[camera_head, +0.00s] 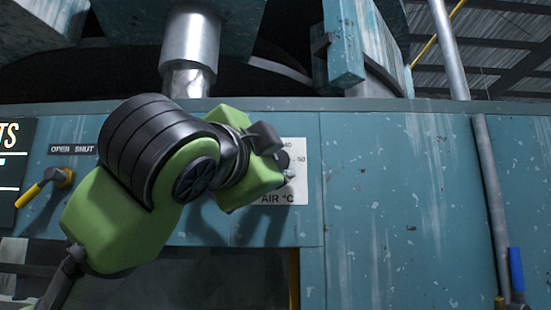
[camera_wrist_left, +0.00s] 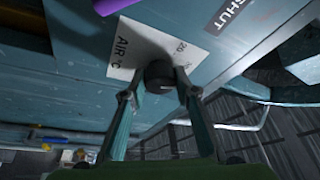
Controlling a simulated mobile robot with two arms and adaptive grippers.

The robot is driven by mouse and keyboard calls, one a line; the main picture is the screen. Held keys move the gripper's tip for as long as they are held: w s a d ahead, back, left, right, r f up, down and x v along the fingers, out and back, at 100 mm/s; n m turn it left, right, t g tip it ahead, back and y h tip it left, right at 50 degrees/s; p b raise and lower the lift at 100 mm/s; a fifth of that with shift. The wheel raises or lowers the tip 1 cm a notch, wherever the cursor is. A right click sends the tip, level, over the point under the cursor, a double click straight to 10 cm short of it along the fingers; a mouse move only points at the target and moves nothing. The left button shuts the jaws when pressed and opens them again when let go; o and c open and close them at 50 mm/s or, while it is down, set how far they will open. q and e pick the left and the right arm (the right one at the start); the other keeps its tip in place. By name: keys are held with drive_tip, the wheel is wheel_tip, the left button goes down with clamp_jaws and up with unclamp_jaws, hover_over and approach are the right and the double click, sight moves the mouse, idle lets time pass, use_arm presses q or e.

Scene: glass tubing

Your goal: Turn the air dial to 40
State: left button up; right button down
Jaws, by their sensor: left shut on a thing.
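The air dial is a small dark round knob (camera_head: 284,160) on a white plate (camera_head: 296,187) marked "AIR °C". In the head view my left gripper (camera_head: 278,155) covers most of it, and the marks 40 and 50 show at the plate's right side. In the left wrist view the knob (camera_wrist_left: 158,72) sits between the two fingertips of my left gripper (camera_wrist_left: 160,93), which is shut on it. The 20 mark shows beside the knob there. I cannot tell where the dial points. My right gripper is in neither view.
A yellow-handled lever (camera_head: 38,188) sticks out under an "OPEN SHUT" label (camera_head: 72,149) left of my arm. A grey pipe (camera_head: 492,200) with a blue handle (camera_head: 516,270) stands at the right. The teal panel (camera_head: 400,190) between is bare.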

use_arm(q)
drive_tip(key=m+p, duration=0.1)
drive_tip(key=m+g, duration=0.1)
drive_tip(key=m, duration=0.1)
drive_tip(key=shift+r+p, duration=0.35)
drive_tip(key=shift+p, duration=0.05)
drive_tip(key=m+g+p, duration=0.1)
drive_tip(key=m+p, duration=0.1)
drive_tip(key=m, duration=0.1)
drive_tip(key=shift+m+p, duration=0.3)
drive_tip(key=shift+m+g+p, duration=0.4)
drive_tip(key=shift+m, duration=0.3)
drive_tip(key=shift+f+m+g+p, duration=0.15)
drive_tip(key=shift+m+g+p, duration=0.2)
drive_tip(key=shift+m, duration=0.45)
drive_tip(key=shift+f, duration=0.1)
drive_tip(key=o, duration=1.1)
